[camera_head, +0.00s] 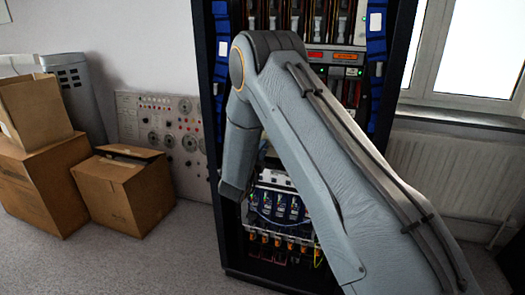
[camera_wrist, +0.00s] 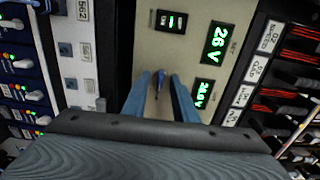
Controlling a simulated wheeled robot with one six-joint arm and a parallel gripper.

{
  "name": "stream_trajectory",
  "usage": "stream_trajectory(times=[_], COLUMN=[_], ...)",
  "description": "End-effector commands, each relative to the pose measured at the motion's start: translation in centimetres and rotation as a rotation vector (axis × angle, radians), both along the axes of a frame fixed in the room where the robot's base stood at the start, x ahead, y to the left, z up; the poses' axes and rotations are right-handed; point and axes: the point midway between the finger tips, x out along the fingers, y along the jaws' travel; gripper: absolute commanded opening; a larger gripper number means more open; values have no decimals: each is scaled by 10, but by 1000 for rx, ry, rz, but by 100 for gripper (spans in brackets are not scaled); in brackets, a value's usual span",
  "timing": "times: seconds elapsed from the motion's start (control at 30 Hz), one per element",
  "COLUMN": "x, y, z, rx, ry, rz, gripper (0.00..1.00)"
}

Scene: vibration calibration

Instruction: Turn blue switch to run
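The small blue switch (camera_wrist: 158,80) sits on a beige panel (camera_wrist: 198,20) in the wrist view. My gripper (camera_wrist: 160,78) is open, with its two blue-grey fingers pointing at the panel, one on each side of the switch. Gaps show between the switch and both fingers. I cannot tell how far the fingertips are from the panel. Two green displays, reading about 26 V (camera_wrist: 216,43) and a smaller value (camera_wrist: 203,93), are right of the switch. In the head view my arm hides the switch and the gripper.
A dark equipment rack (camera_head: 207,120) stands before me. Blue modules with levers (camera_wrist: 20,65) are left of the panel and labelled slots with red wires (camera_wrist: 290,75) are right. Cardboard boxes (camera_head: 125,190) stand on the floor at left; a radiator (camera_head: 450,170) is at right.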

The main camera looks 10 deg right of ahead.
Motion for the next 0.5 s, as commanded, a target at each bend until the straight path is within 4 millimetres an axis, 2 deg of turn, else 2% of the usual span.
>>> stream_trajectory(times=[0.27, 0.4, 0.5], x=[1, 1, 1], y=[-1, -1, -1], z=[0, 0, 0], rx=[-1, -1, -1], ry=[1, 1, 1], rz=[0, 0, 0], gripper=[26, 2, 0])
